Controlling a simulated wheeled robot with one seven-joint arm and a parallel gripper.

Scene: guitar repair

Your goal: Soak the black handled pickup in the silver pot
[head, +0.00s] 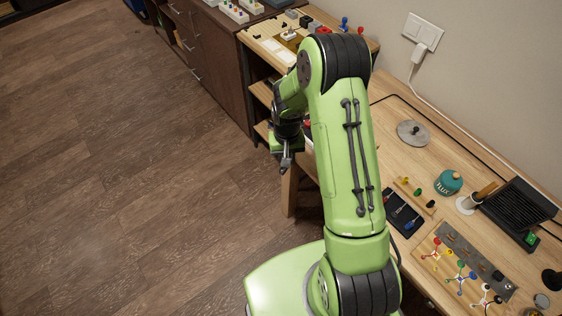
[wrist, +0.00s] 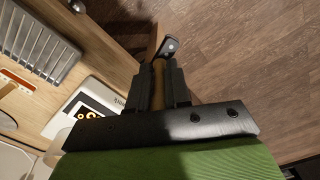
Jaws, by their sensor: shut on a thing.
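My gripper (head: 287,160) hangs at the left edge of the workbench, over the floor side. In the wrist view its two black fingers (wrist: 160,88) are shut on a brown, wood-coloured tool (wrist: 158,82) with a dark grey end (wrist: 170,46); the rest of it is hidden. A round grey lid with a black knob (head: 413,133) lies on the bench at the back; I cannot make out a silver pot.
A teal flux jar (head: 448,183), a black tool tray (head: 402,213), a rack with coloured pegs (head: 414,194) and a black box (head: 517,212) stand on the bench. Dark cabinets (head: 207,60) line the back left. The wooden floor (head: 120,180) is clear.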

